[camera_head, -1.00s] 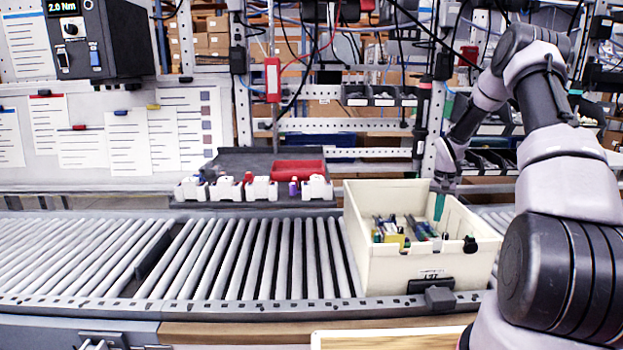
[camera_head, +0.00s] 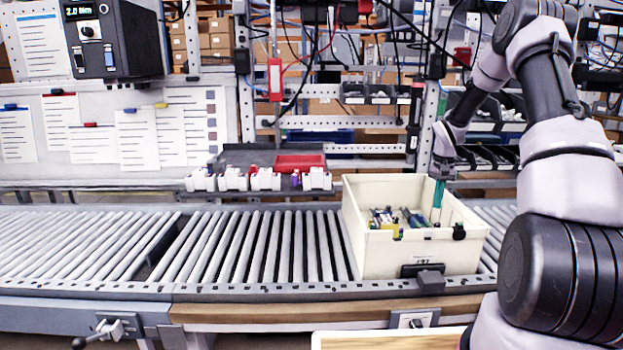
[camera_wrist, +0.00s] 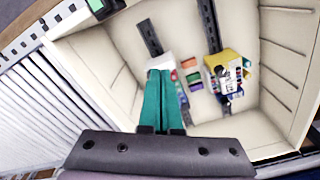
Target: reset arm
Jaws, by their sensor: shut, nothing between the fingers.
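My gripper (camera_head: 438,194) has teal fingers that point down at the back right part of a cream bin. In the wrist view the teal fingers (camera_wrist: 163,98) are together with nothing between them. The cream bin (camera_head: 415,256) stands on the roller conveyor, and the fingertips are over its opening, above the things inside. My arm reaches in from the right side of the head view.
The bin holds several small coloured items (camera_head: 384,217), among them a yellow one (camera_wrist: 228,62). The roller conveyor (camera_head: 255,247) is bare left of the bin. A dark tray with a red box (camera_head: 300,162) and white holders stands behind it. Shelving rises behind.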

